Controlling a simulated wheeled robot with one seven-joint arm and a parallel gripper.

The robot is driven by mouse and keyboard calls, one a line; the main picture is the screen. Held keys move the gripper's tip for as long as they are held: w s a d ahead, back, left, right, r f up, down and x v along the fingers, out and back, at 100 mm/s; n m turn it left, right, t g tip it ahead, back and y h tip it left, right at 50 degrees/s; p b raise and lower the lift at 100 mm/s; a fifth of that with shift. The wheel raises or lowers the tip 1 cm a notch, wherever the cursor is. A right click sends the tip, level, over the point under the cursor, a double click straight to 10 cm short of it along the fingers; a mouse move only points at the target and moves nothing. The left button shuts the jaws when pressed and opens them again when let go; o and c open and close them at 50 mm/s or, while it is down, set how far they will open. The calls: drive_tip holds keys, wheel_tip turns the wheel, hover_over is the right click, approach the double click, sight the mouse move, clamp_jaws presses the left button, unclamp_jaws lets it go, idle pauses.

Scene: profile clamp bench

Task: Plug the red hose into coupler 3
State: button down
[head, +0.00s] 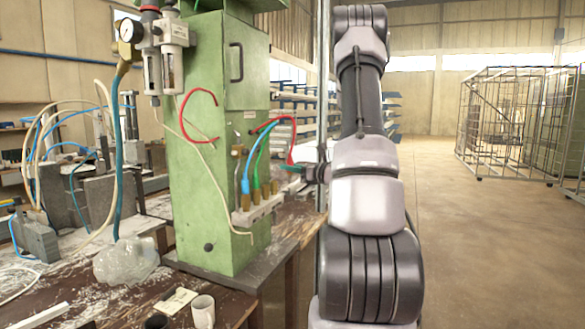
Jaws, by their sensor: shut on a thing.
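The red hose (271,122) leaves the green column's right face, arches over to the right and comes down to my gripper (297,169). My gripper is shut on it, to the right of and slightly above the coupler block. The hose's free end is too small to make out. A pale coupler block (259,212) is mounted low on the column and carries several brass couplers (245,202). A blue hose (246,165) and a green hose (258,165) run down into couplers there. I cannot read any coupler numbers.
The green column (207,200) stands on a cluttered wooden bench (188,282). A cup (202,311) and a clear plastic bag (126,262) are in front. A pressure gauge (130,31) hangs upper left. A second red line (183,104) loops on the column. Open floor lies right.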

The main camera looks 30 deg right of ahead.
drive_tip(key=shift+s+a, duration=1)
drive_tip(key=shift+a, duration=0.25)
drive_tip(key=shift+w+a, duration=0.8)
drive_tip(key=shift+w, duration=0.25)
drive_tip(key=shift+w+a, duration=0.8)
drive_tip(key=shift+w, duration=0.25)
drive_tip(key=shift+w+a, duration=0.8)
drive_tip(key=shift+w, duration=0.25)
drive_tip(key=shift+f, duration=1.5)
idle(2.1)
